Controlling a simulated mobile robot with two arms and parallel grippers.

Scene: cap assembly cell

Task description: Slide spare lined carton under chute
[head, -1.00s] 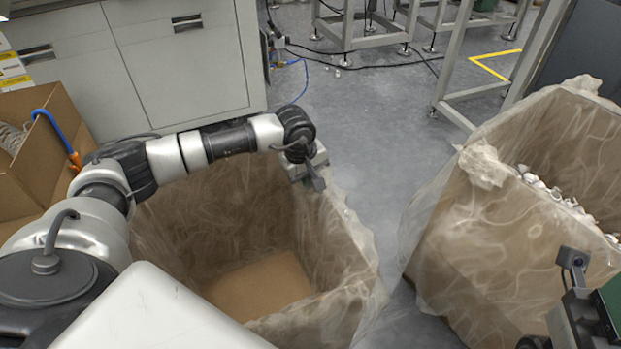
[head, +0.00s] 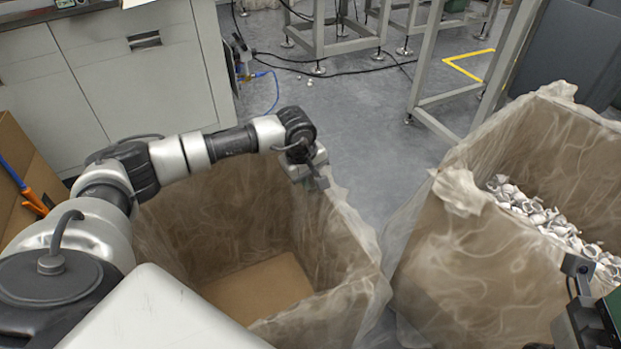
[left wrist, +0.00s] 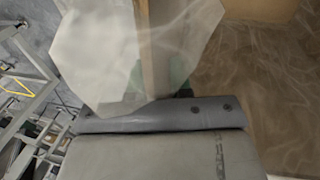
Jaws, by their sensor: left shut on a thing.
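The spare lined carton (head: 345,304) is an open brown box with a clear plastic liner, in the lower middle of the head view. It looks empty; its bare bottom (head: 257,286) shows. My left gripper (head: 318,180) is at the carton's far right rim, shut on its lined wall. In the left wrist view the wall edge (left wrist: 157,45) and liner (left wrist: 95,45) run between the fingers, and the carton's inside lies to the right. At the lower right of the head view, part of my right arm (head: 585,318) shows; its fingertips do not. The chute cannot be made out.
A second lined carton (head: 440,265) stands at the right, holding many white caps (head: 545,220). A narrow floor gap separates the cartons. A grey cabinet (head: 110,75) stands at the back left and a metal frame (head: 428,60) behind. Grey floor (head: 340,120) is open between them.

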